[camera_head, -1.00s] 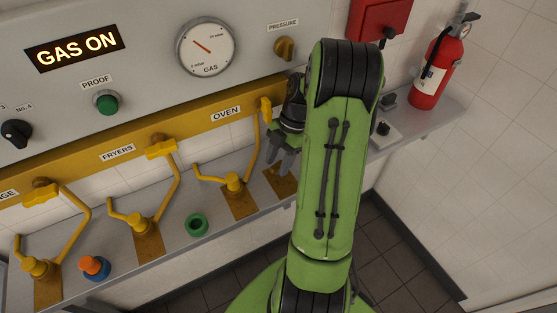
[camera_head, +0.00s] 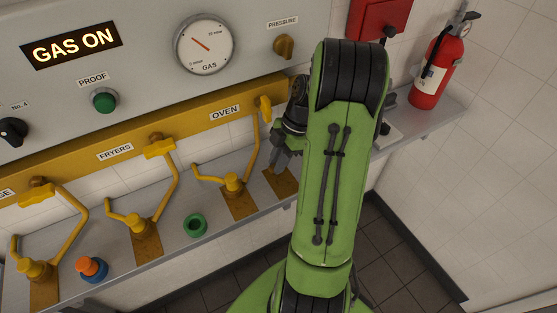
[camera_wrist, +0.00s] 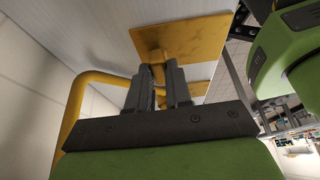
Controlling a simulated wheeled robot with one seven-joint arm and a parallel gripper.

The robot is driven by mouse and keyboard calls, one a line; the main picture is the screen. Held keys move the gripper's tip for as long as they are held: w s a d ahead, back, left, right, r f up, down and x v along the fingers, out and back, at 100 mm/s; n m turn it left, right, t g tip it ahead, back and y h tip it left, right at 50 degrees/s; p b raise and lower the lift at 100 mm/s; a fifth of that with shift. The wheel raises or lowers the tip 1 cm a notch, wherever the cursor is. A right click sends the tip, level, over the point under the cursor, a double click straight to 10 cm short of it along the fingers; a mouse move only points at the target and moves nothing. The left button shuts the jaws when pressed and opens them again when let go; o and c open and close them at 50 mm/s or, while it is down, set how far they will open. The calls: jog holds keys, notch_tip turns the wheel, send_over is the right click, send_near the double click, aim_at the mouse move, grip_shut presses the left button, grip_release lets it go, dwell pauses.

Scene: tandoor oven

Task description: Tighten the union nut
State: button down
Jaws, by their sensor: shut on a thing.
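My gripper (camera_head: 281,160) points down beside the yellow OVEN pipe (camera_head: 251,140), above a brown-yellow plate (camera_head: 281,182) on the shelf. In the wrist view my gripper (camera_wrist: 159,78) has its two dark fingers closed around a small yellow fitting (camera_wrist: 158,73), just in front of a yellow plate (camera_wrist: 165,38). I take this fitting to be the union nut; the fingers hide most of it, so its seating cannot be told. A yellow pipe (camera_wrist: 77,95) bends past on the left. My green arm hides part of the area in the head view.
The FRYERS pipe (camera_head: 171,178) and another yellow pipe stand to the left. A green ring (camera_head: 195,225) and an orange-and-blue piece (camera_head: 93,268) lie on the shelf. The gas panel (camera_head: 150,40) rises behind. A fire extinguisher (camera_head: 434,75) stands on the right.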

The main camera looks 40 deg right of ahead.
jog(key=c, duration=1)
grip_release()
jog(key=shift+c, duration=0.2)
jog(key=p+v, duration=0.5)
jog(key=v, duration=1.1)
jog(key=shift+a, duration=0.1)
